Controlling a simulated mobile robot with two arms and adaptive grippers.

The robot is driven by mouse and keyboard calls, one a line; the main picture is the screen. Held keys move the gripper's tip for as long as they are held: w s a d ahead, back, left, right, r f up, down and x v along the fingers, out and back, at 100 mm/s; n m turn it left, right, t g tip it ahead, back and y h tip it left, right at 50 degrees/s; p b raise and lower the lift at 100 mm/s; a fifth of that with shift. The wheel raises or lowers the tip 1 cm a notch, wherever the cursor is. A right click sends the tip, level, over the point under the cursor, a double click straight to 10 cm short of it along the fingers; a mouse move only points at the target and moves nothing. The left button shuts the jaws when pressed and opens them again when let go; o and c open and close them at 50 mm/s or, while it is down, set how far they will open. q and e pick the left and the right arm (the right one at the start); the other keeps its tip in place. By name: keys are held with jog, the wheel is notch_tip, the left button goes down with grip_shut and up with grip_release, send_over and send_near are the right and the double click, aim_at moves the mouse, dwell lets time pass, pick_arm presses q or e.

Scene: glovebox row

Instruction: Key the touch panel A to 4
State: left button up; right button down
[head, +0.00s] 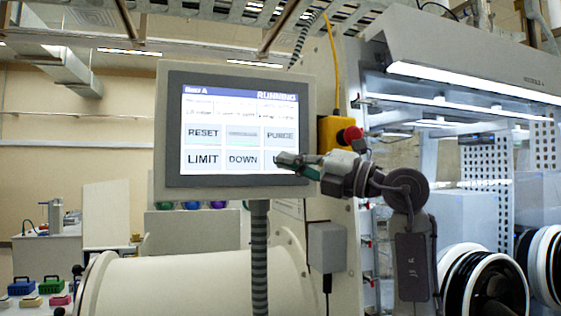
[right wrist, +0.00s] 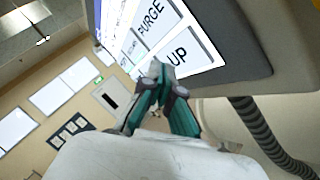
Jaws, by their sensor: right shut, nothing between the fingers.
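The touch panel A (head: 239,145) hangs upright in a dark bezel, its screen lit and headed "RUNNING". Its buttons include RESET (head: 204,132), PURGE (head: 279,135), LIMIT (head: 203,158) and DOWN (head: 243,159). A middle upper button is greyed and unreadable. The small value text is too blurred to read. My right gripper (head: 279,160) is shut and empty, in front of the lower right button, which it covers in the head view. In the right wrist view, the right gripper (right wrist: 158,72) has its tips beside the UP button (right wrist: 179,55); contact cannot be told. My left gripper is out of view.
A red emergency button (head: 352,134) on a yellow box stands just right of the panel. A grey ribbed conduit (head: 260,260) runs down below it. Glovebox ports (head: 484,283) are at the right. A bench with coloured bins is at the far left.

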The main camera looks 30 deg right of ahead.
jog(key=shift+w, duration=0.1)
dwell(0.6)
jog(key=shift+w+d, duration=0.15)
jog(key=shift+w, duration=0.15)
jog(key=shift+w+p, duration=0.4)
jog(key=shift+p, duration=0.1)
dwell(0.5)
jog(key=shift+s, duration=0.8)
jog(key=shift+s+b, duration=0.1)
jog(key=shift+b, duration=0.25)
jog(key=shift+s+a+b, duration=0.2)
jog(key=shift+s+a, duration=0.05)
jog(key=shift+s, duration=0.55)
jog(key=shift+s+a+b, duration=0.2)
jog(key=shift+s+b, duration=0.05)
jog(key=shift+s, duration=0.5)
jog(key=shift+s+a+b, duration=0.2)
jog(key=shift+s+a, duration=0.05)
jog(key=shift+s, duration=0.55)
jog(key=shift+a, duration=0.1)
